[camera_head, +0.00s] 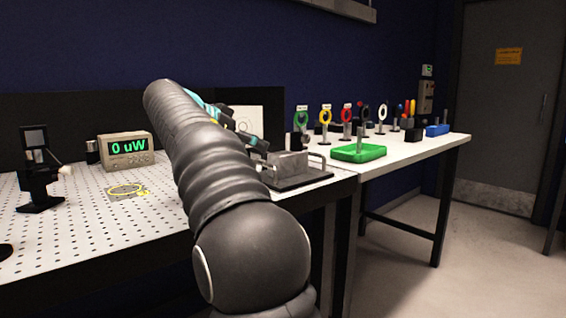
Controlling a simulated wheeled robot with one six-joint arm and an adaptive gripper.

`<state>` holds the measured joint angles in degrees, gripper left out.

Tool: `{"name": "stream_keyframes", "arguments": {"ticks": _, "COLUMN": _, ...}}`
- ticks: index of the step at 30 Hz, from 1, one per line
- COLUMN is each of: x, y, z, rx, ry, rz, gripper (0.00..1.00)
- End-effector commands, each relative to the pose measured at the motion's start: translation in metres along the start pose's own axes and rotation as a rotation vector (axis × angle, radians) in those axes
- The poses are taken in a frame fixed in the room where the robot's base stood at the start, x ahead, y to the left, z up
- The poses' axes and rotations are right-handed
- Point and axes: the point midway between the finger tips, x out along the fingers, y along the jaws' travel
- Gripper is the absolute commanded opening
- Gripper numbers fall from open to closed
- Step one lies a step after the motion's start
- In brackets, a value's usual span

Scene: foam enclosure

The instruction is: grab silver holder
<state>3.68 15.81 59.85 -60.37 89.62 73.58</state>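A silver-grey metal block (287,165) sits on a dark flat base near the right end of the perforated table, with a thin upright part at its right side. It may be the silver holder; I cannot tell for sure. My gripper (252,139) is beyond my dark ribbed arm, which crosses the middle of the view. Only part of the gripper shows, above and left of the block. Its fingertips are small and dark, so whether it is open or shut is unclear. Whether it touches the block cannot be told.
Floor at right is clear.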

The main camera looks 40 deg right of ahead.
Motion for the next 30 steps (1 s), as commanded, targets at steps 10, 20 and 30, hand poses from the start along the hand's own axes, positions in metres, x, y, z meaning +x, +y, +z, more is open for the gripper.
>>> {"name": "stream_keyframes", "arguments": {"ticks": 10, "x": 0.066, "y": 0.005, "z": -0.003, "rx": 0.003, "ry": -0.002, "rz": 0.012, "gripper": 0.79}}
{"name": "stream_keyframes", "arguments": {"ticks": 20, "x": 0.088, "y": 0.004, "z": -0.004, "rx": 0.001, "ry": -0.003, "rz": 0.008, "gripper": 0.79}}
{"name": "stream_keyframes", "arguments": {"ticks": 30, "x": 0.126, "y": 0.005, "z": -0.006, "rx": -0.001, "ry": -0.003, "rz": 0.004, "gripper": 0.79}}
